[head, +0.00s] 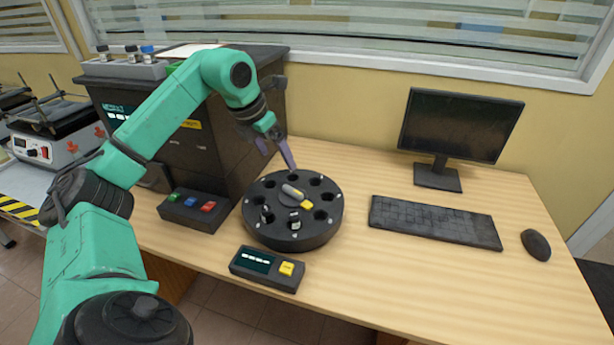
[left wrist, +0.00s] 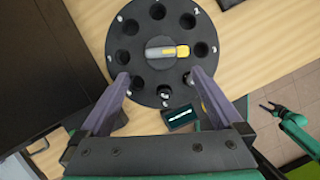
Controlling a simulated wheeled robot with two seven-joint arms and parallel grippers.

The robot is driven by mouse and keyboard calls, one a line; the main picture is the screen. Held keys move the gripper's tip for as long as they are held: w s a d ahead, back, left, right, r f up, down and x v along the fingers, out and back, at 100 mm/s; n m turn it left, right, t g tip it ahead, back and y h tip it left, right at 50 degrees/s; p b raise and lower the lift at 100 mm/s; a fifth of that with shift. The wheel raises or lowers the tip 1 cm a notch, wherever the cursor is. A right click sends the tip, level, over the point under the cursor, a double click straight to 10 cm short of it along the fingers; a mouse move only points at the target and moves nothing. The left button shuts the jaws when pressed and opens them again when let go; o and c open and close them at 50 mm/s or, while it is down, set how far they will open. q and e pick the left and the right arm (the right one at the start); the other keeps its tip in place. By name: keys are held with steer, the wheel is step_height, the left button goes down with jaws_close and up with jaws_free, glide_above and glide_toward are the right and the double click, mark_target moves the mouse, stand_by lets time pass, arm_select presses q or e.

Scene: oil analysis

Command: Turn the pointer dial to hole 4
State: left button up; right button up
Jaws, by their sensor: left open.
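The round black dial unit (head: 258,228) sits on the desk with a ring of holes; it also shows in the left wrist view (left wrist: 120,62). Its grey pointer (head: 291,190) has a yellow end (head: 306,204), which faces lower right in the head view and a right-hand hole in the left wrist view. A small vial (head: 294,217) stands in a near hole. My left gripper (head: 279,160) is open and empty over the far side of the dial; its fingers straddle the pointer's line in the left wrist view. My right gripper (left wrist: 269,108) shows small, apparently open, away from the dial.
A box with a yellow button (head: 287,268) lies in front of the dial, and a panel of coloured buttons (head: 190,210) to its left. A dark cabinet (head: 180,160) stands behind left. A keyboard (head: 435,222), monitor (head: 461,125) and mouse (head: 536,244) are at right.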

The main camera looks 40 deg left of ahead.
arm_select(q)
glide_toward(292, 190)
steer(key=x, duration=0.8)
steer(key=shift+w+f, duration=0.2)
steer(key=shift+f, duration=0.2)
arm_select(e)
steer(key=shift+s, duration=1.05)
arm_select(q)
steer(key=c, duration=1.1)
arm_select(e)
steer(key=shift+s, duration=0.2)
